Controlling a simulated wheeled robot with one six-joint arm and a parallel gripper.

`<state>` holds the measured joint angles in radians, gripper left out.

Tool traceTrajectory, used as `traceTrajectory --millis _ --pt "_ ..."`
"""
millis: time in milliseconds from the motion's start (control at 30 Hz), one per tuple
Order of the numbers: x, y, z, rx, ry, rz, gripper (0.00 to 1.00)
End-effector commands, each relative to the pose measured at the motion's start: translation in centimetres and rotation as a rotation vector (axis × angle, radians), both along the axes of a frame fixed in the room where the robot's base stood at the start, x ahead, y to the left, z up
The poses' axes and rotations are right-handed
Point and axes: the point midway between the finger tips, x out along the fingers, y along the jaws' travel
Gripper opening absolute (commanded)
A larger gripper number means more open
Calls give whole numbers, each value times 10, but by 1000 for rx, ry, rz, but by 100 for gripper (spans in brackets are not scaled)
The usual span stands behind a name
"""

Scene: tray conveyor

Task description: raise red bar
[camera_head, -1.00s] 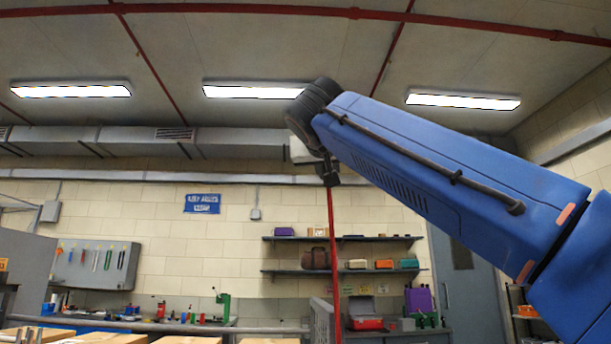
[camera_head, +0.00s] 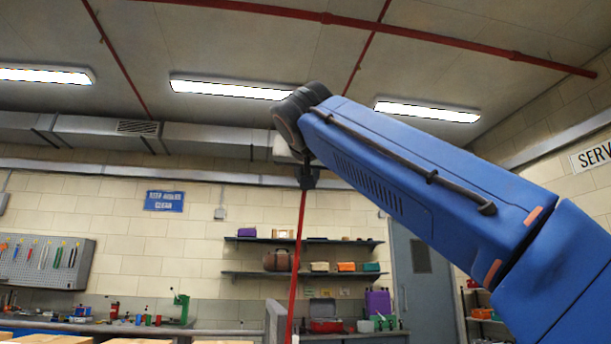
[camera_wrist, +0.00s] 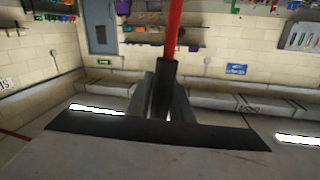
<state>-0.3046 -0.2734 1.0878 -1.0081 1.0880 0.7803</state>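The red bar (camera_head: 297,260) stands nearly upright in the head view, its top leaning slightly right. Its lower end is out of frame. My gripper (camera_head: 306,178) is at the bar's top, beneath the dark wrist of my blue arm. In the wrist view, which looks upside down, the red bar (camera_wrist: 174,30) runs out from my gripper (camera_wrist: 165,90). The bar's dark end sleeve sits between the two grey fingers, which look closed around it.
Behind are wall shelves (camera_head: 300,275) with boxes, a workbench with a green press (camera_head: 182,308), a tool pegboard (camera_head: 45,262) and a grey door (camera_head: 412,275). Cardboard boxes (camera_head: 50,339) show at the bottom left. Red pipes and lamps run along the ceiling above my arm.

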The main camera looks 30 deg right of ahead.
Motion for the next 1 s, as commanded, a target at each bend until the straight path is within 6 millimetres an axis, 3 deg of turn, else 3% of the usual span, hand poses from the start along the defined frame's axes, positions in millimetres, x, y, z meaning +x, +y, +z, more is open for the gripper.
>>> traceTrajectory --millis 33,67,533,1000 --pt "-2 -2 -1 1 2 -6 29" --pt "-2 -2 -1 1 2 -6 36" --pt "-5 3 1 0 0 1 36" --pt "-36 22 2 -1 -1 2 36"
